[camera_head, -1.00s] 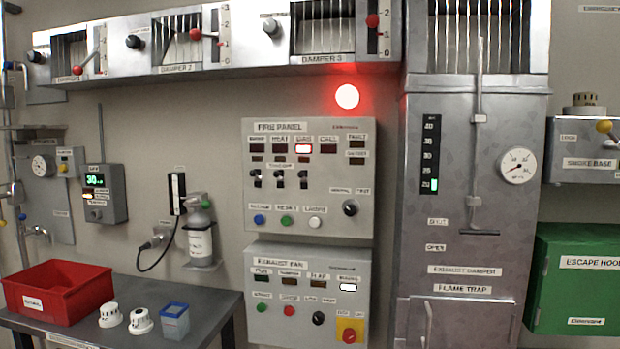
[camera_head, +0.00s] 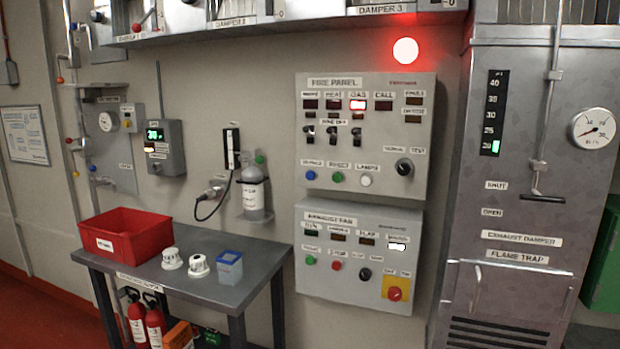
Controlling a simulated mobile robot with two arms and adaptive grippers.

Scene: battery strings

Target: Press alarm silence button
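The fire panel (camera_head: 340,143) is a grey wall box in the middle of the view. A blue button (camera_head: 310,175) sits at its lower left, beside a green button (camera_head: 338,177) and a white button (camera_head: 366,180). The small label over the blue button is blurred; from its place it looks like the silence button, but I cannot read it surely. The indicator under GAS (camera_head: 357,105) is lit red. A round red lamp (camera_head: 405,51) glows on the wall above the panel. Neither of my grippers shows in the view.
The exhaust fan box (camera_head: 340,283) hangs below the panel. A grey table (camera_head: 235,296) at the left bears a red bin (camera_head: 124,236), two white detector heads and a blue-white cup. A metal flame trap cabinet (camera_head: 520,215) stands at the right. Red extinguishers stand under the table.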

